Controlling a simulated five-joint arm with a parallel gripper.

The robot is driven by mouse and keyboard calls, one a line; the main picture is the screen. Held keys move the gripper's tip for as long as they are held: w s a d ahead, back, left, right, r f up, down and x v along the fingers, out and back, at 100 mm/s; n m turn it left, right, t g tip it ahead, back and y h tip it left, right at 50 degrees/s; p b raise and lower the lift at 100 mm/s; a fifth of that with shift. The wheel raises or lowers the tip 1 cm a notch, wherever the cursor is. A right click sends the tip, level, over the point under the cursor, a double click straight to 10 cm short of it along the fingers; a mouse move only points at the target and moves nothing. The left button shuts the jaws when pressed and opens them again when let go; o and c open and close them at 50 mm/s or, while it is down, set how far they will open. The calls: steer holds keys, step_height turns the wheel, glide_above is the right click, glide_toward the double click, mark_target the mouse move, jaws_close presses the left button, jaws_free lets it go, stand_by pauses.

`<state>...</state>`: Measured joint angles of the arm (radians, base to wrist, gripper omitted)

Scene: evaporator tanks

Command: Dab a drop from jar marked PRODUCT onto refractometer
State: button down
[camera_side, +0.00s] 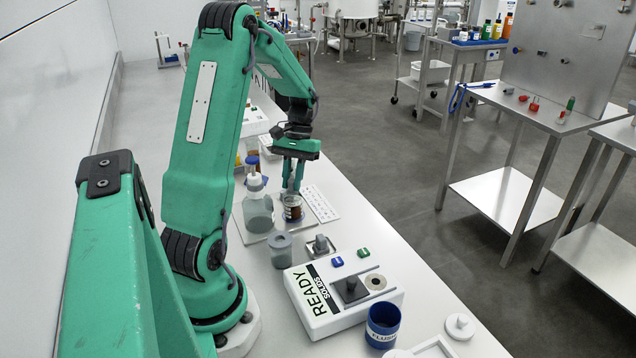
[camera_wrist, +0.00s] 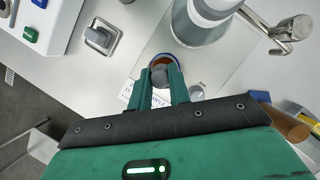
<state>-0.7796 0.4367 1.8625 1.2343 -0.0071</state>
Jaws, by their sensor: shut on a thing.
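A jar of brown liquid (camera_side: 292,213) with a pale label stands on the bench; I cannot read its label. My gripper (camera_side: 292,188) points down right over it. In the wrist view my gripper (camera_wrist: 159,90) is shut on a grey round-topped piece (camera_wrist: 160,75) at the jar's mouth (camera_wrist: 158,58). The lower part of that piece is hidden, so I cannot tell whether it touches the liquid. The refractometer (camera_side: 318,312), a white box marked READY and SOLIDS, sits nearer the side camera. It has a dark block (camera_side: 350,290) and a round well (camera_side: 377,282) on top.
A squeeze bottle (camera_side: 257,212) stands left of the jar. A blue FLUSH cup (camera_side: 383,328) and a white lid (camera_side: 460,326) are near the front edge.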

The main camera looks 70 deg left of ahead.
steer(key=shift+r, duration=0.1)
steer(key=shift+r, duration=3.55)
steer(key=w+d+m+g+y, duration=0.1)
steer(key=w+d+m, duration=0.2)
steer(key=d, duration=0.4)
steer(key=w+d+m+y, duration=0.1)
steer(key=w+d+m, duration=0.25)
steer(key=d, duration=0.45)
steer(key=d+f+m+y, duration=0.1)
steer(key=d+m, duration=0.4)
steer(key=d, duration=1.2)
steer(key=shift+s+y, duration=0.4)
steer(key=shift+y, duration=0.1)
steer(key=shift+f+m, duration=0.25)
steer(key=shift+f, duration=1.3)
